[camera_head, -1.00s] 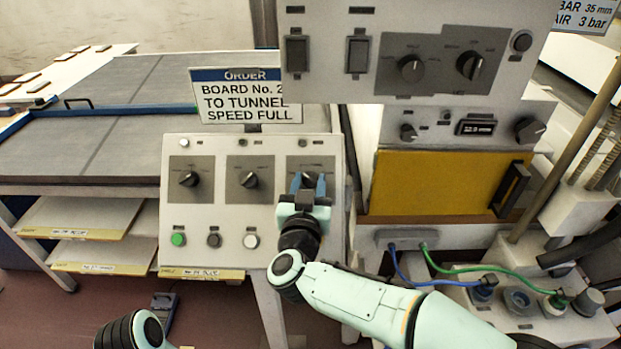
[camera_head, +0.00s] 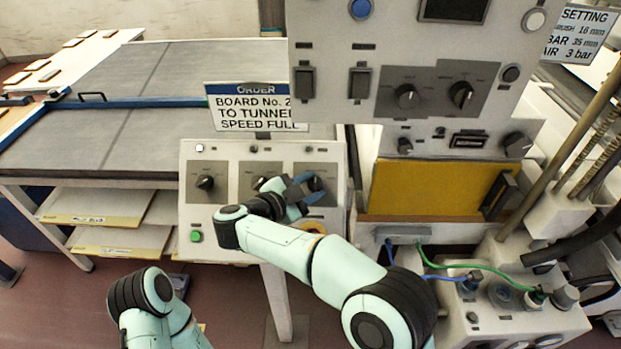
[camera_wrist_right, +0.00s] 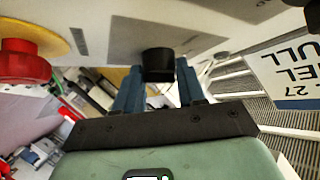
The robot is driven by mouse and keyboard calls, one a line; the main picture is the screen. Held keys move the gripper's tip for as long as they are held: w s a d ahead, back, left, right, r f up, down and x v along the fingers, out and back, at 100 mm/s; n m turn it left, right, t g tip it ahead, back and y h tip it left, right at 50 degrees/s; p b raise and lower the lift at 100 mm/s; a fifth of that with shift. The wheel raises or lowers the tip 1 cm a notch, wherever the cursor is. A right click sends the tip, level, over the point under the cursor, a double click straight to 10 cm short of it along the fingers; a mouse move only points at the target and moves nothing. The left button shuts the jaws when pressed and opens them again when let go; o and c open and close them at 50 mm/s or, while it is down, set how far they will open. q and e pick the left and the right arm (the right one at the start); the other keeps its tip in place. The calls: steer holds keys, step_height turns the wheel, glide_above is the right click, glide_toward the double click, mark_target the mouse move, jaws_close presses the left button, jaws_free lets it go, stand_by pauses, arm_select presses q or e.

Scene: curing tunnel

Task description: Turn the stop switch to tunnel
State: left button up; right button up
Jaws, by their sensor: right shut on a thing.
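The sloped white control panel (camera_head: 190,161) carries three black rotary switches on grey plates: a left one (camera_head: 205,183), a middle one (camera_head: 262,183) partly covered by my arm, and a right one (camera_head: 316,183). Their lettering is too small to read. My right gripper (camera_head: 303,187) is at the right switch, its blue fingers on either side of the knob. In the right wrist view, the fingers of the gripper (camera_wrist_right: 158,88) close around the black knob (camera_wrist_right: 158,60). My left forearm shows at the bottom left; its gripper is out of view.
An order sign (camera_head: 257,110) stands behind the panel, reading "TO TUNNEL, SPEED FULL". A green button (camera_head: 196,237) is at lower left. A red mushroom button (camera_wrist_right: 22,65) on yellow shows in the wrist view. A larger panel (camera_head: 330,50) overhangs at upper right.

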arm_select(q)
steer(key=shift+w+r+p, duration=0.75)
steer(key=shift+w+r, duration=0.2)
steer(key=shift+r, duration=0.2)
steer(key=shift+w+r+p, duration=0.7)
steer(key=shift+w+r, duration=0.2)
steer(key=shift+r, duration=0.25)
arm_select(e)
steer(key=shift+w+r+m+g+h, duration=0.1)
steer(key=shift+r+m+g+h, duration=0.05)
steer(key=shift+m+g, duration=0.8)
steer(key=shift+w+r+m+g+h, duration=0.15)
steer(key=shift+m+g, duration=0.5)
steer(key=shift+m, duration=0.6)
steer(key=o, duration=1)
steer(key=shift+f, duration=0.1)
steer(key=shift+o, duration=0.2)
arm_select(q)
steer(key=shift+w+r+p, duration=0.35)
steer(key=shift+w+r, duration=0.1)
steer(key=shift+w, duration=0.05)
arm_select(e)
steer(key=v, duration=1.3)
steer(key=shift+a, duration=0.2)
steer(key=shift+s, duration=0.15)
